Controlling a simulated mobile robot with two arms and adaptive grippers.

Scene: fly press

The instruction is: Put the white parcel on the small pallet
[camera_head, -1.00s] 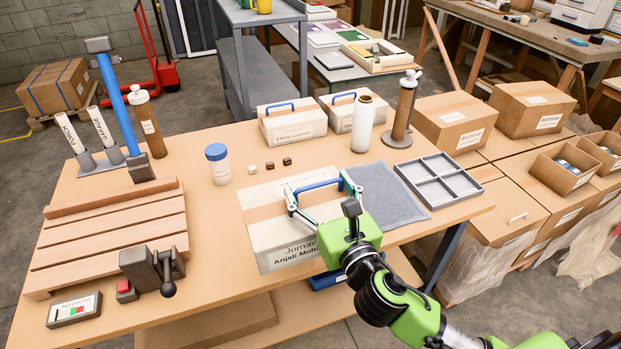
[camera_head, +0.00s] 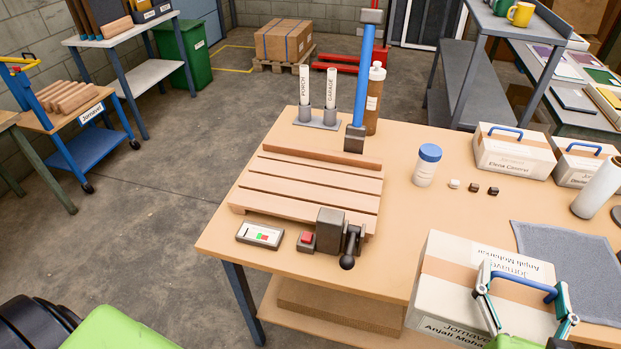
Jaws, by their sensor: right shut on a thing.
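The white parcel (camera_head: 455,290), a labelled box with a tan band and a blue handle (camera_head: 527,286), is at the lower right of the head view. My right gripper (camera_head: 522,280) is shut on the handle. The parcel overlaps the table's front edge in the picture; its underside is hidden, so I cannot tell how far it is above the table. The small pallet (camera_head: 312,190), a slatted wooden platform, lies empty on the table to the parcel's left. My left gripper is out of view; only part of that arm shows at bottom left.
A dark clamp (camera_head: 332,232), a red button box (camera_head: 306,242) and a small panel (camera_head: 260,235) sit along the pallet's front. A blue-lidded jar (camera_head: 427,165) and a grey mat (camera_head: 570,262) are near the parcel.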

